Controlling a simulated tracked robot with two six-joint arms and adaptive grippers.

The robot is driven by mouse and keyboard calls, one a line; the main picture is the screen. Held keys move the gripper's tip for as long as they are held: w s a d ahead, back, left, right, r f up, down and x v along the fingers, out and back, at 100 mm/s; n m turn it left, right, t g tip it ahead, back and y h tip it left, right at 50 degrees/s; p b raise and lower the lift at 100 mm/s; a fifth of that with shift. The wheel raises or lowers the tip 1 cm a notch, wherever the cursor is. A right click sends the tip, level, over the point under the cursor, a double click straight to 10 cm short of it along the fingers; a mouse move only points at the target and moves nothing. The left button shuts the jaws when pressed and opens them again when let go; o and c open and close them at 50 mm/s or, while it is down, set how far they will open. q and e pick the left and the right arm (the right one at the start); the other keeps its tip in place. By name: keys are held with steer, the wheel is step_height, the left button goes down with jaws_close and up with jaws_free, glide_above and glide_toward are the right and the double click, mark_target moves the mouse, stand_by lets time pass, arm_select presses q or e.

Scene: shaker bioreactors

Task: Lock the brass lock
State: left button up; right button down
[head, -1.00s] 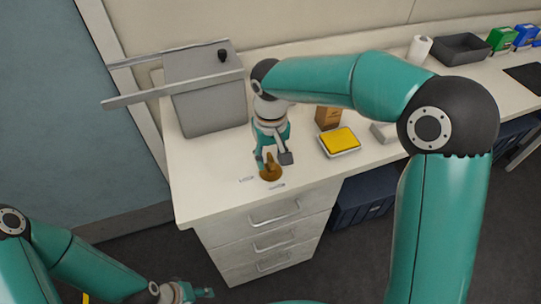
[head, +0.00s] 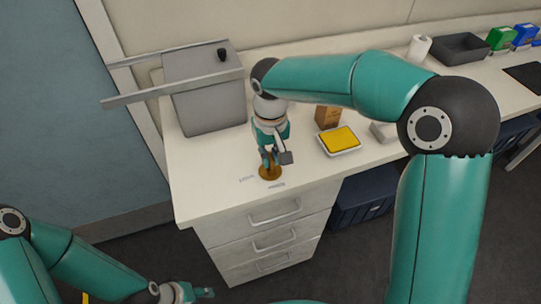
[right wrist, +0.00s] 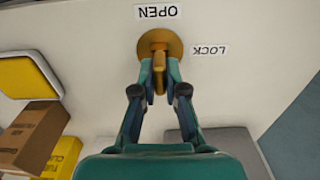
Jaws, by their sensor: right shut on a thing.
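The brass lock (head: 270,174) is a round plate with an upright flat knob on the white counter top, near its front edge. In the right wrist view, the lock plate (right wrist: 174,44) has an OPEN label (right wrist: 155,12) above it and a LOCK label (right wrist: 210,50) to its right, both upside down. The knob (right wrist: 159,75) stands between the fingertips. My right gripper (head: 270,157) is shut on the knob from above. My left gripper (head: 196,292) is low in the head view, away from the counter; its jaws are too small to read.
A grey box (head: 205,95) with long metal bars stands behind the lock to the left. A yellow-topped tray (head: 339,141) and a brown carton (head: 328,116) are to the right. White drawers (head: 272,240) are below the counter. Free counter lies left of the lock.

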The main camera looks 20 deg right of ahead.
steer(key=shift+s+f, duration=0.1)
steer(key=shift+f, duration=0.2)
